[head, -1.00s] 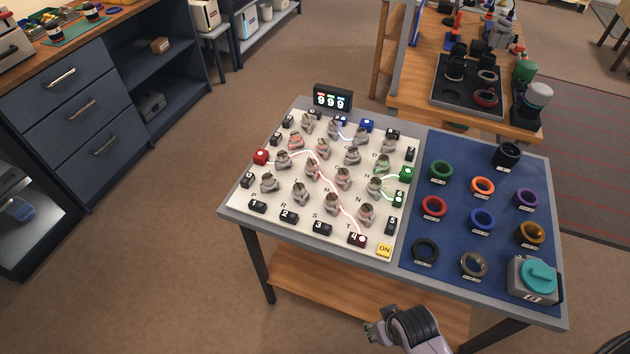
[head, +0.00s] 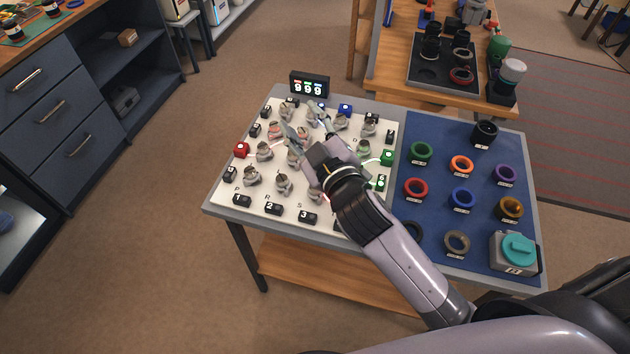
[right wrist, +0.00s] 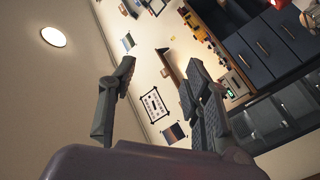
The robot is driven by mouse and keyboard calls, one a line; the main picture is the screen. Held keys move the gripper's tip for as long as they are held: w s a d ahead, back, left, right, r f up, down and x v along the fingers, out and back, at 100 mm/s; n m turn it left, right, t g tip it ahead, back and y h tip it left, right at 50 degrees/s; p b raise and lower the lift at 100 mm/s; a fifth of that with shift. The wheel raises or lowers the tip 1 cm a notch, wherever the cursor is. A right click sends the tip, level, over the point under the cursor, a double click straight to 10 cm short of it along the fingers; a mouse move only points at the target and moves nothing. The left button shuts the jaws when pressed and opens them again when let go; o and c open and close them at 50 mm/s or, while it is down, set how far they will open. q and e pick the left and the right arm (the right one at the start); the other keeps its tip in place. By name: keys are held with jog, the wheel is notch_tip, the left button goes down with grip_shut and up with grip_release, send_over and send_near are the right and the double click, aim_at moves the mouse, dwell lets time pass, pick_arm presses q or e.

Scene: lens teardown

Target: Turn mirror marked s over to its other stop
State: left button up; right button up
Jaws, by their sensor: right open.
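The white mirror board (head: 222,194) lies on the table, with several small grey mirrors on pegs and printed letters. A letter S shows near the front row. The mirror just right of it (head: 316,193) seems to be the one marked s. It stands beside my right forearm, and its angle is too small to read. My right gripper (head: 305,122) is open over the back half of the board, its fingers spread above other mirrors. The right wrist view shows the open fingers (right wrist: 160,70) with nothing between them. My arm hides the board's front right part. My left gripper is out of view.
A blue mat (head: 437,200) with coloured rings and a teal-topped box (head: 517,250) lies at right.

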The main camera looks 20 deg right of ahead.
jog(key=s+a+r+n+y, duration=0.2)
jog(key=a+r+n+y, duration=1.1)
jog(key=r+n+y, duration=0.15)
jog(key=s+a+n+g+y, duration=0.5)
jog(key=a+n+g, duration=0.2)
jog(key=n+g, duration=0.45)
jog(key=n+g+h, duration=0.6)
jog(key=n+h, duration=0.7)
jog(key=h, duration=0.9)
send_over(315, 192)
jog(key=w, duration=0.1)
notch_tip(315, 192, down, 16)
jog(key=f+p, duration=0.1)
jog(key=f, duration=0.4)
jog(key=f+p, duration=0.1)
jog(key=f, duration=0.5)
jog(key=f+p, duration=0.1)
jog(key=f, duration=0.5)
jog(key=shift+w+d+p, duration=0.2)
jog(key=shift+d+p, duration=0.1)
jog(key=shift+p, duration=0.05)
